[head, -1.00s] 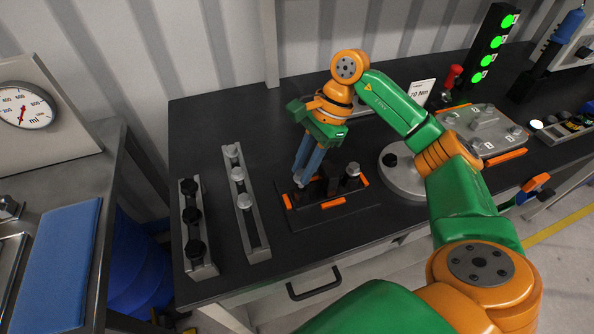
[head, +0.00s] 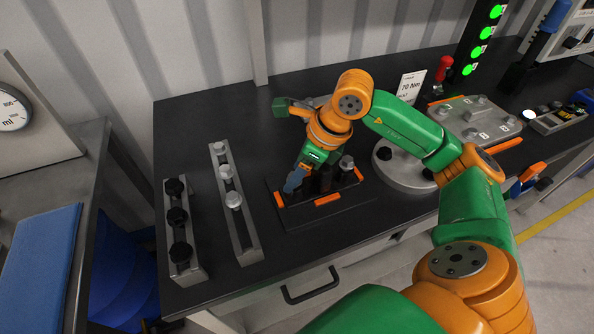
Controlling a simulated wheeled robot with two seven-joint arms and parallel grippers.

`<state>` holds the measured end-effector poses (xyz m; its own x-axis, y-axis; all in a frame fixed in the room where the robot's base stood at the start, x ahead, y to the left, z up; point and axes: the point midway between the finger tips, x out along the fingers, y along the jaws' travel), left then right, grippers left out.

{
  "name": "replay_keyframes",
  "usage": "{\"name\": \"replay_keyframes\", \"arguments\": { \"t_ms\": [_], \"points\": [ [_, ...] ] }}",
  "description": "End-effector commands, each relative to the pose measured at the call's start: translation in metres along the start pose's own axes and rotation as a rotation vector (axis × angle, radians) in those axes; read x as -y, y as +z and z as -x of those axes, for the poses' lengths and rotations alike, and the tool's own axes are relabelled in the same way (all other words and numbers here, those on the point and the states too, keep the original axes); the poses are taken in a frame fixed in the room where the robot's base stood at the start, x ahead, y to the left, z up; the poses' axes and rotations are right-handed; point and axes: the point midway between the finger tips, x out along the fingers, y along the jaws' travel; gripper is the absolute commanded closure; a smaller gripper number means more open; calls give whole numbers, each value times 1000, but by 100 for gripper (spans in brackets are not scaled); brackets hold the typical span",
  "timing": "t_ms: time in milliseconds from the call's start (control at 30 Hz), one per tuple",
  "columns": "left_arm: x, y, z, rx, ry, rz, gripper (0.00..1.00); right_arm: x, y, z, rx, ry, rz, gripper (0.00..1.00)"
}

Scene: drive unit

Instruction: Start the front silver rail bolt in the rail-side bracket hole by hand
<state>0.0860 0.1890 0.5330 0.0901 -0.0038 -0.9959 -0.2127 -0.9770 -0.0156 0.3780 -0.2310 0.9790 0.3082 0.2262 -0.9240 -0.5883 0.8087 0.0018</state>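My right gripper (head: 291,187) reaches down over the left part of a dark bracket fixture (head: 320,212) with orange corner strips. Its blue-grey fingers tilt down to the left, and I see them edge-on. I cannot tell whether they are apart or hold a bolt; the tips hide the spot beneath them. A silver-headed bolt (head: 346,162) stands at the fixture's right end. The bracket holes cannot be made out. My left gripper is out of view.
A second rail (head: 188,262) with black knobs lies further left. A round grey plate (head: 398,180) and a plate with silver bolts (head: 470,122) lie to the right, behind my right arm. A 70 Nm sign (head: 410,87) stands behind. The bench front (head: 300,250) is clear.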

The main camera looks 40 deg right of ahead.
Motion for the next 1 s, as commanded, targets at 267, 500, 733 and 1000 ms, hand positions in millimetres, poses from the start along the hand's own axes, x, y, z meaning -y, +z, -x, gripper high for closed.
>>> {"name": "replay_keyframes", "arguments": {
  "t_ms": [267,500,733,1000],
  "points": [
    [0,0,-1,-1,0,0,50,0,0,6,2,0,1,37],
    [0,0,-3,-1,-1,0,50,1,1,56,5,-2,1,37],
    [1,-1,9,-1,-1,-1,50,1,5,83,1,1,0,37],
    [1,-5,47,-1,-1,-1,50,1,20,119,0,1,0,37]
  ]
}}
